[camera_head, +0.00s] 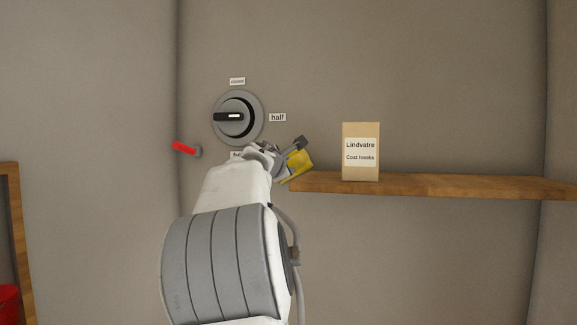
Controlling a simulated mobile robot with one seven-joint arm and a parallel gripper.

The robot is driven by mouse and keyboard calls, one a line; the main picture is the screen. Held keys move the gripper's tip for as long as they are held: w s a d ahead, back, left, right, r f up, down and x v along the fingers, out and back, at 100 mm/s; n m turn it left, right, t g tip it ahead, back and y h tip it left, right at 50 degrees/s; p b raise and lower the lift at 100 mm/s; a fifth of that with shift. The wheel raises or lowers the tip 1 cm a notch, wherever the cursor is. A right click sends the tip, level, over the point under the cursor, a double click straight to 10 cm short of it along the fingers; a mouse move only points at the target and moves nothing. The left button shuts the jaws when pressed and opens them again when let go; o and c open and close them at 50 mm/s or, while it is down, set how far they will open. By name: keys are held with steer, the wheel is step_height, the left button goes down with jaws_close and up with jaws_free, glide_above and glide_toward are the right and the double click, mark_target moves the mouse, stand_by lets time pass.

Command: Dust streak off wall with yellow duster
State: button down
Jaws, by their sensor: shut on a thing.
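My gripper (285,153) is near the middle of the view, in front of the back wall (430,80). It is shut on the yellow duster (299,165), which shows as a small yellow block at the fingers, partly covered by them. The duster appears close to the left end of the wooden shelf; I cannot tell whether it touches the shelf or the wall. I see no clear streak on the wall; my arm covers part of it.
A round grey dial (254,107) is on the wall above my gripper, with a "half" label (277,117). A red lever (184,147) is at left. The wooden shelf (450,186) bears a "Coat hooks" box (361,131). A wooden frame (16,230) and red object (8,303) are lower left.

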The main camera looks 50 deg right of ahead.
steer(key=shift+s+d, duration=0.1)
steer(key=shift+s, duration=0.15)
steer(key=shift+w, duration=0.35)
steer(key=shift+s, duration=0.3)
steer(key=shift+w, duration=0.25)
steer(key=shift+s, duration=0.1)
stand_by(1.2)
steer(key=b+v, duration=0.5)
steer(key=v, duration=0.2)
steer(key=shift+f, duration=0.3)
